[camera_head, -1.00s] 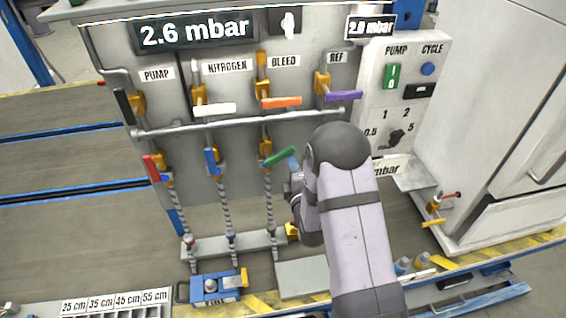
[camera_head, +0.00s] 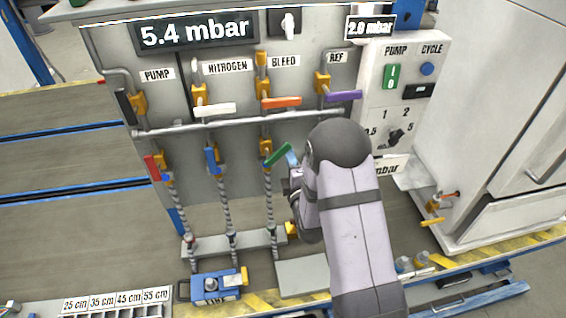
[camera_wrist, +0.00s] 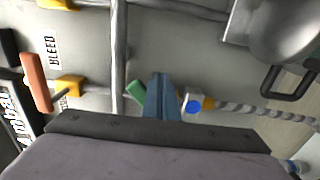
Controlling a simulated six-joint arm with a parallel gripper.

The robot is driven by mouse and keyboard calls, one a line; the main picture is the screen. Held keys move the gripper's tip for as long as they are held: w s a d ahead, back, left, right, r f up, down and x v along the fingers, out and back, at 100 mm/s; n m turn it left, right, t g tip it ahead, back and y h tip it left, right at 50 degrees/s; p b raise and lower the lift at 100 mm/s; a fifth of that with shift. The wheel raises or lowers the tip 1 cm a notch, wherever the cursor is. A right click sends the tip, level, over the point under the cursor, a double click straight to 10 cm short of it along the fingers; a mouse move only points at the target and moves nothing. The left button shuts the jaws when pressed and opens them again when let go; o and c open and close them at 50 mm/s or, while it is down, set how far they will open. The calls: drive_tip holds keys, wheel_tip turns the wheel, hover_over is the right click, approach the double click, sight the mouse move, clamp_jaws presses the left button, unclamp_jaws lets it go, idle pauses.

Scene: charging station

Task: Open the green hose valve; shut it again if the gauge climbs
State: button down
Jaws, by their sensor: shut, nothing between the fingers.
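The green hose valve handle (camera_head: 277,154) is on the rightmost of three hose lines, below the horizontal pipe. It slants up to the right. The gauge display (camera_head: 194,33) at the top reads 5.4 mbar. My gripper (camera_head: 292,158) is beside the right end of the green handle, its blue fingers shut and empty. In the wrist view the shut fingers (camera_wrist: 161,98) are right against the green handle (camera_wrist: 135,91), partly covering it; I cannot tell whether they touch.
Red (camera_head: 152,168) and blue (camera_head: 211,161) hose handles are to the left. White (camera_head: 215,109), orange (camera_head: 282,103) and purple (camera_head: 343,96) handles stick out above the pipe (camera_head: 235,122). A second display (camera_head: 370,27) reads 2.0 mbar. A control panel (camera_head: 400,95) stands right.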

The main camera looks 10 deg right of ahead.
sight(281, 147)
drive_tip(key=shift+r, duration=0.15)
drive_tip(key=shift+a+r, duration=0.25)
drive_tip(key=shift+r, duration=0.2)
drive_tip(key=shift+a+r+p, duration=0.1)
drive_tip(key=shift+p, duration=0.2)
drive_tip(key=shift+a+r, duration=0.3)
drive_tip(key=shift+r, duration=0.1)
drive_tip(key=shift+a+r, duration=0.1)
drive_tip(key=shift+a+r+p, duration=0.3)
drive_tip(key=shift+a+r, duration=0.05)
drive_tip(key=shift+a, duration=0.15)
idle(0.4)
